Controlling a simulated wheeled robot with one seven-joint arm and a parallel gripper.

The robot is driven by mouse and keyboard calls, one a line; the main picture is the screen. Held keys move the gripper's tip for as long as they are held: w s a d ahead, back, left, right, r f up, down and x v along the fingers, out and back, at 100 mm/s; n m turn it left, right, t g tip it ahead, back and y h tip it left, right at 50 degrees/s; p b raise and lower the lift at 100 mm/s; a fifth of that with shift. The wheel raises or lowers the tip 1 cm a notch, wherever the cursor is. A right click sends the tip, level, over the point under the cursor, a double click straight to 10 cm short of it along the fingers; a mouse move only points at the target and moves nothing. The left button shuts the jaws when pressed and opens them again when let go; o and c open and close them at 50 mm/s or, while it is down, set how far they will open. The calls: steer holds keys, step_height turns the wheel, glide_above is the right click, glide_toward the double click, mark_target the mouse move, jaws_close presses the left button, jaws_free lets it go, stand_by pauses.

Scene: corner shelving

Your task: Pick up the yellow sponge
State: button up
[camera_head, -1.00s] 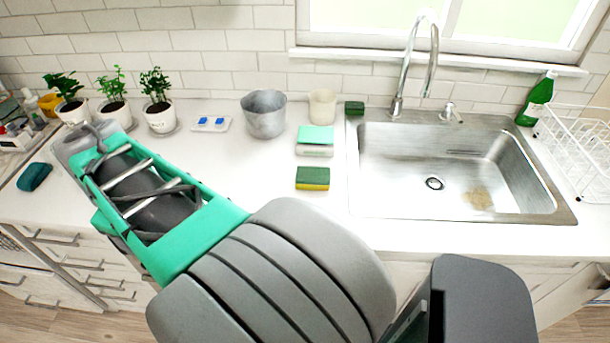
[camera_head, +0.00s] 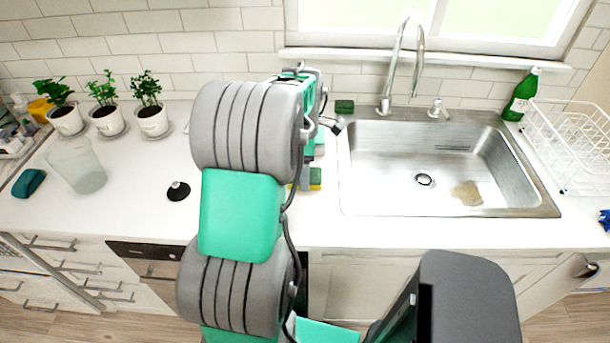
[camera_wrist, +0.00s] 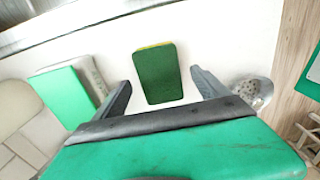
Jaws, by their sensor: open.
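The yellow sponge (camera_wrist: 158,78) has a dark green top, with a thin yellow edge showing in the wrist view. It lies on the white counter. The fingers appear apart from the sponge, and nothing is held. In the head view my arm hides most of the gripper.
A green-and-white block (camera_wrist: 66,92) lies left of the sponge, and a metal strainer (camera_wrist: 253,90) lies right. The sink (camera_head: 350,180) is right of my arm. A clear glass (camera_head: 82,168) and a black stopper (camera_head: 178,191) stand on the left counter. Potted plants (camera_head: 105,120) line the wall.

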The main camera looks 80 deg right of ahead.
steer(key=shift+f, duration=0.65)
steer(key=shift+c, duration=0.4)
steer(key=c, duration=1.3)
